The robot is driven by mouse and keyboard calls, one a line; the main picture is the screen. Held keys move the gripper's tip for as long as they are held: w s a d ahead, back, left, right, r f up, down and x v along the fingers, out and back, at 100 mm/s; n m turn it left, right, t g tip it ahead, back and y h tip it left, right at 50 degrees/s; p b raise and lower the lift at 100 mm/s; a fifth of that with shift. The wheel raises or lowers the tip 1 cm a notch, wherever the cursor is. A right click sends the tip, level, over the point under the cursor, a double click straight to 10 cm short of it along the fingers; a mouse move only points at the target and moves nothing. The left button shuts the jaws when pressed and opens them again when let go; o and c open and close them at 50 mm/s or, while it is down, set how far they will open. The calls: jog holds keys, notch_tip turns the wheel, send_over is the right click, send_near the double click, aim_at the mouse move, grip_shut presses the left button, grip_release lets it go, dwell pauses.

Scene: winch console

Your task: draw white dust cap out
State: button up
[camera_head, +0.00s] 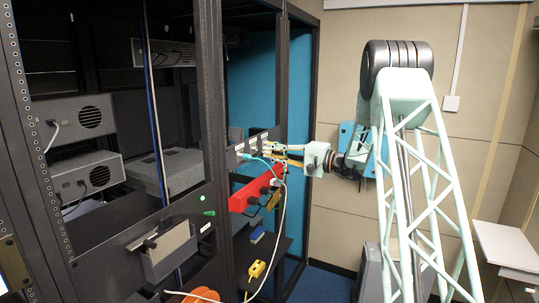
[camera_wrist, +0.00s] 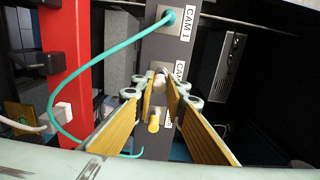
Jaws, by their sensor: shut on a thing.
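The white dust cap (camera_wrist: 161,84) sits between my fingertips at the second port of a grey panel (camera_wrist: 160,48), below the port labelled CAM 1. My gripper (camera_wrist: 161,88) is shut on it with its tan pads on either side. Whether the cap is still seated in its port cannot be told. In the head view my gripper (camera_head: 262,151) reaches left to the panel on the rack, and the cap is too small to make out there.
A teal cable (camera_wrist: 70,75) plugs into CAM 1 and loops left, near my fingers. A red power strip (camera_head: 252,192) with plugs and a white cable (camera_head: 281,220) lies just below my gripper. Black rack posts (camera_head: 212,110) stand left; a yellow object (camera_head: 256,268) sits lower.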

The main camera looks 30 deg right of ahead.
jog(key=shift+s+d, duration=0.15)
dwell(0.4)
jog(key=shift+b+v, duration=0.9)
jog(key=shift+b, duration=0.15)
jog(key=shift+s+d+b, duration=0.25)
jog(key=shift+s+b, duration=0.05)
jog(key=shift+s, duration=0.1)
